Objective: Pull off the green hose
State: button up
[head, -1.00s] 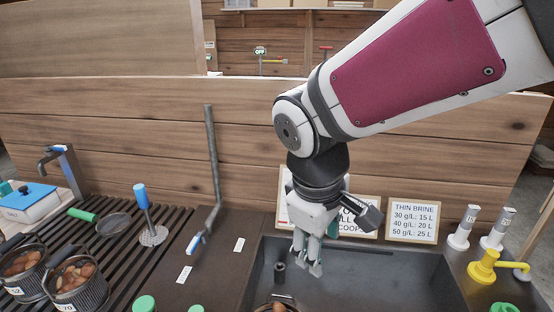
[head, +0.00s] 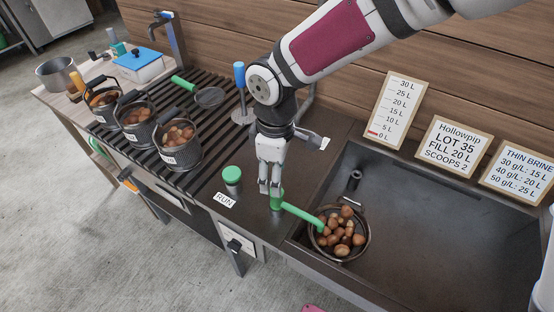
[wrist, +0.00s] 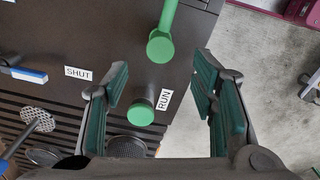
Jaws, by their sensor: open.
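The green hose (head: 302,213) runs from an upright green end on the dark counter to a round basket of chestnuts (head: 342,238) in the sink. In the wrist view, the hose (wrist: 168,18) comes in from the top and ends in a round green top. My gripper (head: 270,190) points down at that end in the head view and partly hides it. In the wrist view my gripper (wrist: 161,82) has its fingers wide apart with nothing clasped between them. The hose end shows between and beyond the fingers; whether they touch it, I cannot tell.
A green-capped post (head: 232,174) by a RUN label stands close left of the hose end. Several chestnut pots (head: 180,150) stand on the slatted rack at left. The sink (head: 430,230) is mostly empty. Signs lean along the wooden wall.

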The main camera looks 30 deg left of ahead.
aim_at(276, 203)
notch_tip(276, 203, down, 10)
dwell(0.4)
grip_shut()
jog(key=c, duration=0.7)
grip_release()
grip_shut()
jog(key=shift+r+p, duration=0.35)
jog(key=shift+r, duration=0.3)
